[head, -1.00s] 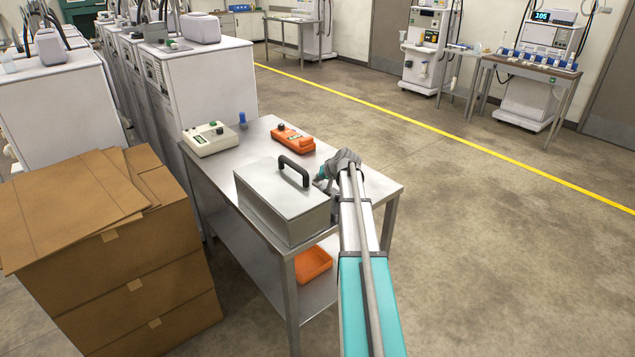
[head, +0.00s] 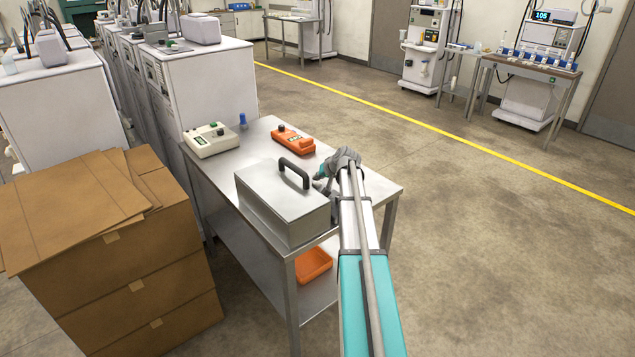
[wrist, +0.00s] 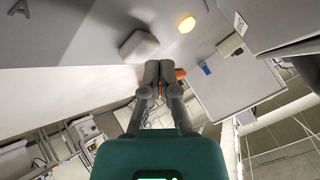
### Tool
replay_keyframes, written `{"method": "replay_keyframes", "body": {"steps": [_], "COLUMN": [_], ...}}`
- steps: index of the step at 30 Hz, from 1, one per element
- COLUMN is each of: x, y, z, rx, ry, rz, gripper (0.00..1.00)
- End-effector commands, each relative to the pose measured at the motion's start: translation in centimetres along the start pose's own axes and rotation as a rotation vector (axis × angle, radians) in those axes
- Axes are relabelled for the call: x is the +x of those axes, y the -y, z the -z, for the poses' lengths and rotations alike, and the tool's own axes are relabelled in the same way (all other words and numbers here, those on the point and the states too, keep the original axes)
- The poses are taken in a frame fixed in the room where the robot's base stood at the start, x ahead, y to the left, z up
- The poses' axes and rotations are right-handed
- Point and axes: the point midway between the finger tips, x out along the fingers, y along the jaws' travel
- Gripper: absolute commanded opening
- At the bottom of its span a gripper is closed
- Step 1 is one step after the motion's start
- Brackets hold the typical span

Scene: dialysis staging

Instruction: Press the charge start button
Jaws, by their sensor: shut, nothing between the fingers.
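My gripper (head: 324,185) is shut and empty beside the right side of a grey metal case with a black handle (head: 283,195) on the steel table. In the wrist view my two dark fingers (wrist: 158,68) lie together, pointing at a pale grey panel (wrist: 85,40). The panel carries a letter A, a glowing amber round light or button (wrist: 187,24) and a pale rounded raised block (wrist: 138,46). The block is just left of the fingertips; I cannot tell whether they touch. No label identifies the charge start button. The case side facing my gripper is hidden in the head view.
The steel table (head: 255,150) also holds an orange handheld unit (head: 293,141), a cream control box (head: 210,140) and a small blue item (head: 243,120). An orange tray (head: 312,262) is on its lower shelf. Cardboard boxes (head: 130,290) stand left.

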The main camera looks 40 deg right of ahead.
Motion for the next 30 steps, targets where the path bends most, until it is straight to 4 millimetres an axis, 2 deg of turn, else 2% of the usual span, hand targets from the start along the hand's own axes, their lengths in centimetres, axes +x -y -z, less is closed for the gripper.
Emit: {"method": "replay_keyframes", "body": {"steps": [18, 30], "x": [-3.3, -3.6], "y": [2.4, 2.6], "z": [2.4, 2.6], "rx": [0.000, 0.000], "ry": [0.000, 0.000], "rz": [0.000, 0.000], "gripper": [0.00, 0.00]}}
